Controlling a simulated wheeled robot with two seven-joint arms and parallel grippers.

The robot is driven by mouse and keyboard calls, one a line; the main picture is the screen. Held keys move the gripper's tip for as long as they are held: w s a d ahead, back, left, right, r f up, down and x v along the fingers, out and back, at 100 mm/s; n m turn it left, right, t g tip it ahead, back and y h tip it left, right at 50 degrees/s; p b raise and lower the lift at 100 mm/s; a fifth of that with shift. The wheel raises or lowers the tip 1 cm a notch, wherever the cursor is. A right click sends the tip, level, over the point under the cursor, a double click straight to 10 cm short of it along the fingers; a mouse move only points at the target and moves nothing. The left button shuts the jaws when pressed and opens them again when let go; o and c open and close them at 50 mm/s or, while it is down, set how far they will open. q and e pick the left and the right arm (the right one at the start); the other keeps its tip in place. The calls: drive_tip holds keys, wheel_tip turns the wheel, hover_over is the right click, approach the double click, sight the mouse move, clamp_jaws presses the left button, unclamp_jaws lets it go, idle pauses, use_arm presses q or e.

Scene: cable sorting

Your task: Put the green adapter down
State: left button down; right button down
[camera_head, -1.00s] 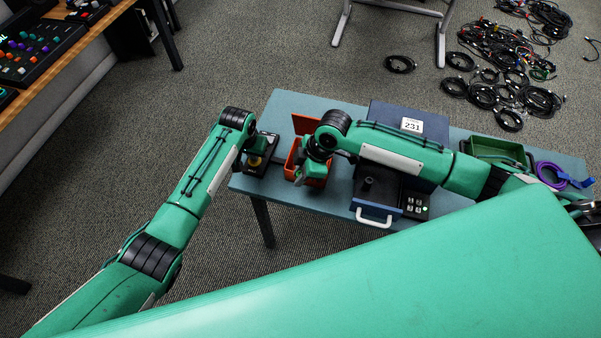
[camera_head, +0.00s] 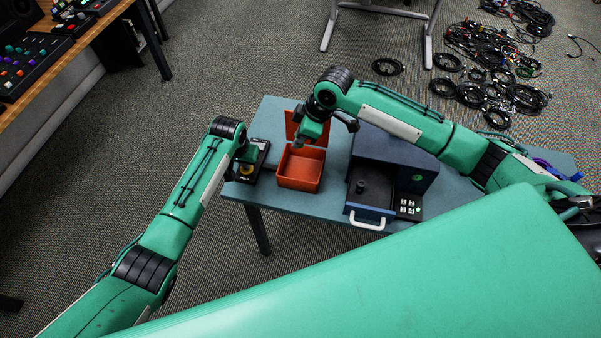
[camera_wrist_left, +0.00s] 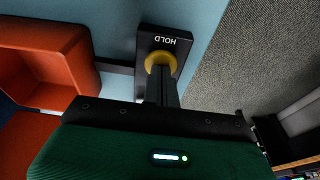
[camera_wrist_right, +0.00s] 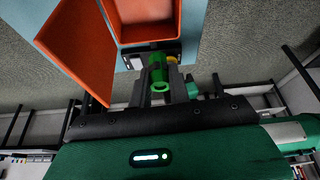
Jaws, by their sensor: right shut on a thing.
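The green adapter (camera_wrist_right: 158,72) is a short green tube, seen between the fingers of my right gripper (camera_wrist_right: 163,88) in the right wrist view. My right gripper (camera_head: 298,143) is shut on it, over the back part of the orange box (camera_head: 299,185). In the head view the adapter is too small to make out clearly. The box is open and looks empty inside, with its lid raised at the back. My left gripper (camera_wrist_left: 161,88) is shut and empty, its fingertips at the yellow button (camera_wrist_left: 160,61) of the black HOLD unit (camera_wrist_left: 180,42); I cannot tell whether they touch.
A dark blue case (camera_head: 400,160) with a white-handled tray and a small button panel stands right of the box on the blue table (camera_head: 343,125). My right arm covers much of the table's right side. Coiled cables (camera_head: 490,95) lie on the floor behind.

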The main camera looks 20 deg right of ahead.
drive_tip(key=w+r, duration=0.1)
drive_tip(key=m, duration=0.1)
approach(297, 172)
drive_tip(key=x, duration=0.5)
drive_tip(key=shift+a, duration=0.1)
drive_tip(key=shift+f, duration=0.3)
drive_tip(key=c, duration=1.3)
unclamp_jaws()
drive_tip(key=v, duration=1.2)
drive_tip(key=shift+r, duration=0.3)
